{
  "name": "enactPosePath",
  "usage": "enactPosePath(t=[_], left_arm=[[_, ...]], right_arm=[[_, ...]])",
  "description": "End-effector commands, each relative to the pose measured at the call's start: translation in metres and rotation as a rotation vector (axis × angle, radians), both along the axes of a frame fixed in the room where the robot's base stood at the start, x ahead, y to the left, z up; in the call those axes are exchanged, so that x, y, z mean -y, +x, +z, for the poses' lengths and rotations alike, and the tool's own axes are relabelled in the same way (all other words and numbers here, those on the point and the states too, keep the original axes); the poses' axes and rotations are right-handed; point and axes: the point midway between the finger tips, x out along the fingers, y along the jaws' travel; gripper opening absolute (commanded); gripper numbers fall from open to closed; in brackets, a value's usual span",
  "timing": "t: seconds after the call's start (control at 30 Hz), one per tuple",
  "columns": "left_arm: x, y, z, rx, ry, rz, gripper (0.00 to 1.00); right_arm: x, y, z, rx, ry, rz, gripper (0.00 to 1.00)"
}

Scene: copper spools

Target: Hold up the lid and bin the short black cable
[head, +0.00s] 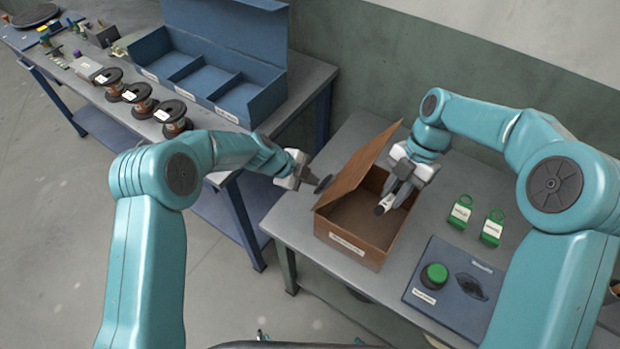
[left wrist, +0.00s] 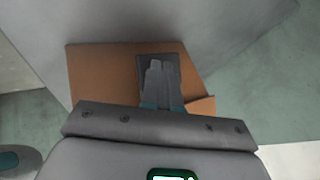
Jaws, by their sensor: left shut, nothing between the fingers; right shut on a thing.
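A brown box (head: 352,254) with a pale label on its front stands on the grey table. Its lid (head: 362,163) is raised on the left side and leans over the opening. My left gripper (head: 322,184) is shut and empty at the lid's outer face; in the left wrist view its fingers (left wrist: 161,72) lie in front of the brown lid panel (left wrist: 100,75). Contact is hard to tell. My right gripper (head: 387,203) is over the box opening, shut on a small black piece with a white label (head: 384,207), which looks like the short black cable. Its far part is hidden.
Two green tagged items (head: 460,212) and a dark control box with a green button (head: 434,276) lie right of the brown box. Copper spools (head: 140,98) and a blue compartment box (head: 205,80) stand on the left table. A gap separates the tables.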

Motion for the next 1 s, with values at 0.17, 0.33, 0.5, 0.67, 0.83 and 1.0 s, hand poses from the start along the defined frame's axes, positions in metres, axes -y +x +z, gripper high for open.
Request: enactPosePath(t=[0.17, 0.33, 0.5, 0.67, 0.83, 1.0], left_arm=[[0.0003, -0.0002, -0.0001, -0.001, 0.0, -0.001, 0.0], [0.0003, -0.0002, -0.0001, -0.001, 0.0, -0.001, 0.0], [0.0003, -0.0003, -0.0001, -0.001, 0.0, -0.001, 0.0], [0.0003, -0.0003, -0.0001, -0.001, 0.0, -0.001, 0.0], [0.0003, -0.0003, -0.0001, -0.001, 0.0, -0.001, 0.0], [0.0003, -0.0003, -0.0001, -0.001, 0.0, -0.001, 0.0]], right_arm=[[-0.0051, 0.0027, 0.0002, 0.0, 0.0, 0.0, 0.0], [-0.005, 0.0026, 0.0002, -0.001, 0.001, 0.0, 0.0], [-0.0047, 0.0025, 0.0001, -0.001, 0.001, 0.0, 0.52], [-0.0047, 0.0024, -0.0001, -0.001, 0.001, 0.0, 0.59], [-0.0047, 0.0024, -0.0001, -0.001, 0.001, 0.0, 0.78], [-0.0046, 0.0025, 0.0, -0.001, 0.001, 0.0, 0.78]])
